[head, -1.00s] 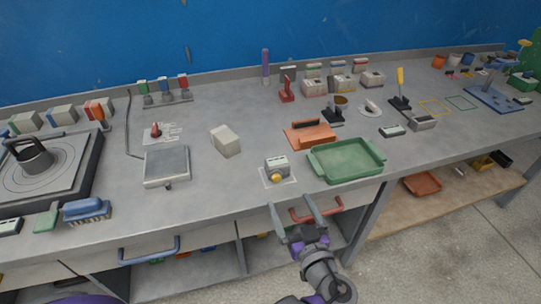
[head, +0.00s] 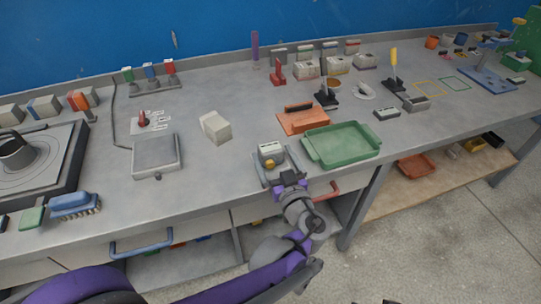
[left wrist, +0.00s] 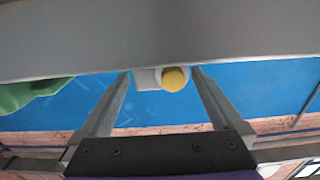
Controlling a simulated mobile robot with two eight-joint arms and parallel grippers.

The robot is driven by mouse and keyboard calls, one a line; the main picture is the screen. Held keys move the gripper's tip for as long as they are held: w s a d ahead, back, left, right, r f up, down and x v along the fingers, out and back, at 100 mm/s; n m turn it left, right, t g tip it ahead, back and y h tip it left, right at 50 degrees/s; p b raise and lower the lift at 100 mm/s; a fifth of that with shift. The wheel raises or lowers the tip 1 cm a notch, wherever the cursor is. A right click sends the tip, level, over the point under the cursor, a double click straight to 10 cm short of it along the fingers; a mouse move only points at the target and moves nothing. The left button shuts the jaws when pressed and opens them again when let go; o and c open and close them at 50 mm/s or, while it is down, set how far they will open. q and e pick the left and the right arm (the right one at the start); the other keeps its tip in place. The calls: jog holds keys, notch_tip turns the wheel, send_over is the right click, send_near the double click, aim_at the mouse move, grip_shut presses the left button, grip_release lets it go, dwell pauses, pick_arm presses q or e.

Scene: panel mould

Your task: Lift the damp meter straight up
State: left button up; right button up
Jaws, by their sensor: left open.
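The damp meter looks to be the small pale box with a yellow knob (head: 270,149), standing near the front edge of the bench. In the left wrist view its pale body and round yellow knob (left wrist: 175,79) show between the fingertips. My left gripper (head: 277,167) is open, with one finger on each side of the meter. In the left wrist view the open fingers (left wrist: 161,76) show gaps beside the meter; I cannot tell whether either one touches it. The meter's lower front is partly hidden by the gripper in the head view. My right gripper is not in view.
A pale block (head: 215,127) and a grey scale (head: 157,154) stand to the left. Bench space directly left of the meter is clear.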

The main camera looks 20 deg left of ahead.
pick_arm(q)
jog(key=shift+w+a, duration=0.3)
jog(key=shift+w, duration=0.15)
grip_shut()
